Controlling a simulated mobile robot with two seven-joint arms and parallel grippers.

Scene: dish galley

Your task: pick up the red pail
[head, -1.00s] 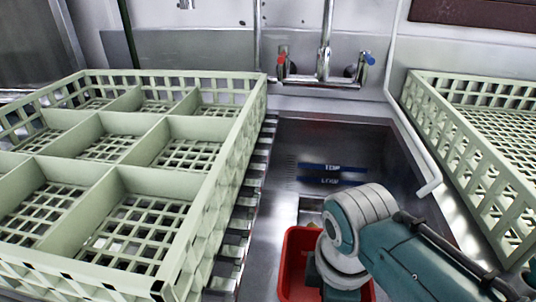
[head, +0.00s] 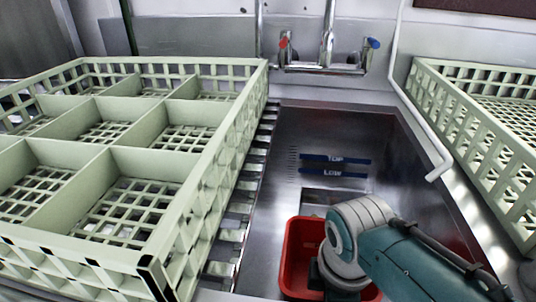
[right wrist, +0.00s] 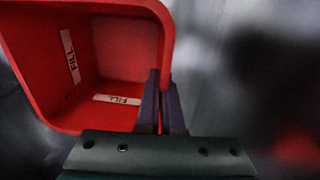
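The red pail (head: 300,245) is in the lower part of the sink in the head view, partly hidden behind my right arm. In the right wrist view the open red pail (right wrist: 125,50) fills the upper left, empty inside, with two white FILL labels on its inner walls. My right gripper (right wrist: 161,78) has its two dark fingers close together, one on each side of the pail's right wall, shut on it at the rim. In the head view the right fingers are hidden by the wrist. My left gripper is in neither view.
A pale green compartment rack (head: 150,135) stands left of the sink (head: 340,125), and another green rack (head: 480,130) stands on the right. A tap with red and blue handles (head: 325,65) is at the back. A white pipe (head: 420,130) runs down the sink's right side.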

